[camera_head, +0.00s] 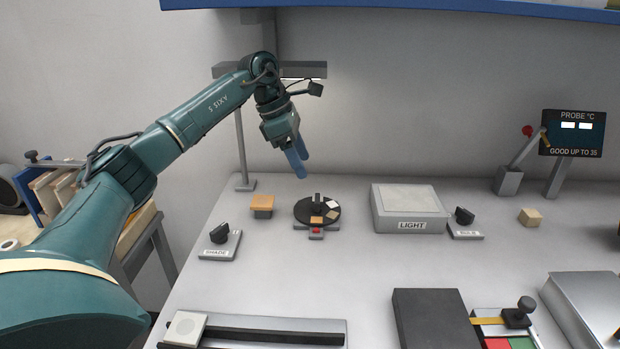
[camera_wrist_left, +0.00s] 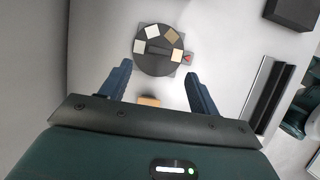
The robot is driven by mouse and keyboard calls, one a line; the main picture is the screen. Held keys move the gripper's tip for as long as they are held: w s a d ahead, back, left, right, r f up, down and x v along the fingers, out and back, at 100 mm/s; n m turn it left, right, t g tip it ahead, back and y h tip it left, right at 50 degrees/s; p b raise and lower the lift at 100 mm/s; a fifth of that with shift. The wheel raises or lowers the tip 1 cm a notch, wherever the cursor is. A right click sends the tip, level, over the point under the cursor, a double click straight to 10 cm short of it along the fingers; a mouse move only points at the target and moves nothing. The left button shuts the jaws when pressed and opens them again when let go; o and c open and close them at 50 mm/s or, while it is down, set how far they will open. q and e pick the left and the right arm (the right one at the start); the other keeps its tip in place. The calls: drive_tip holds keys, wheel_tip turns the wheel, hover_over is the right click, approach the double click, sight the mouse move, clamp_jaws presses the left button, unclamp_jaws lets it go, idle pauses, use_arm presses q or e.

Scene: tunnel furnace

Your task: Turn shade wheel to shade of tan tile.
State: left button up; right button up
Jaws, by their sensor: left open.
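The shade wheel (camera_head: 302,211) is a black disc on the bench with a raised dark bar across its middle and several pale to tan patches. A red marker (camera_head: 316,231) sits at its front edge; an orange-tan patch is nearest it. The tan tile (camera_head: 262,199) rests on a small dark stand left of the wheel; what seems to be it shows partly hidden in the left wrist view (camera_wrist_left: 148,100). My left gripper (camera_head: 300,168) is open and empty, above and behind the wheel. The wheel (camera_wrist_left: 158,66) lies beyond its fingertips in the left wrist view. My right gripper is out of view.
A knob labelled SHADE (camera_head: 219,236) stands front left of the tile. Right of the wheel are a LIGHT box (camera_head: 410,200), another knob (camera_head: 464,217) and a beige block (camera_head: 530,217). A lamp post (camera_head: 241,150) rises behind the tile. The bench just before the wheel is clear.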

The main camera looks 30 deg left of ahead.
use_arm(q)
drive_tip(key=shift+v, duration=1.75)
